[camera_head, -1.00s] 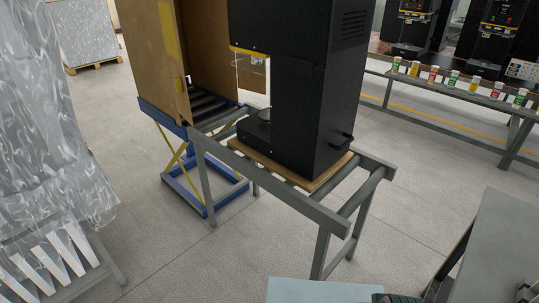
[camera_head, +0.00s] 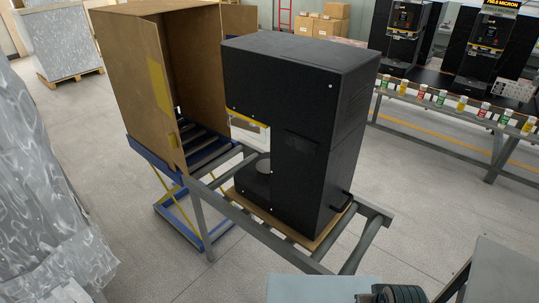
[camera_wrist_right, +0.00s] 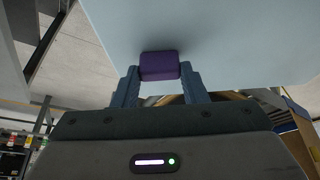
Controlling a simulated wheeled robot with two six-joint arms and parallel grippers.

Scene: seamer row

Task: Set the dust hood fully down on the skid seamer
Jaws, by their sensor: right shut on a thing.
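The skid seamer (camera_head: 305,130) is a tall black machine, upright on a wooden skid (camera_head: 315,240) on the roller conveyor. Its flat top is bare in the head view. A pale blue panel (camera_head: 322,289), which looks like part of the dust hood, shows at the bottom edge of the head view, apart from the seamer. In the right wrist view the pale blue hood (camera_wrist_right: 230,40) fills the top. My right gripper (camera_wrist_right: 160,88) is shut on its purple grip block (camera_wrist_right: 159,66). Most of the hood is hidden. My left gripper is not in view.
A large open cardboard box (camera_head: 160,80) stands behind the seamer on a blue lift table (camera_head: 150,158). Wrapped silvery stacks (camera_head: 45,190) are on the left. A bench (camera_head: 460,125) with small jars and more machines is on the right.

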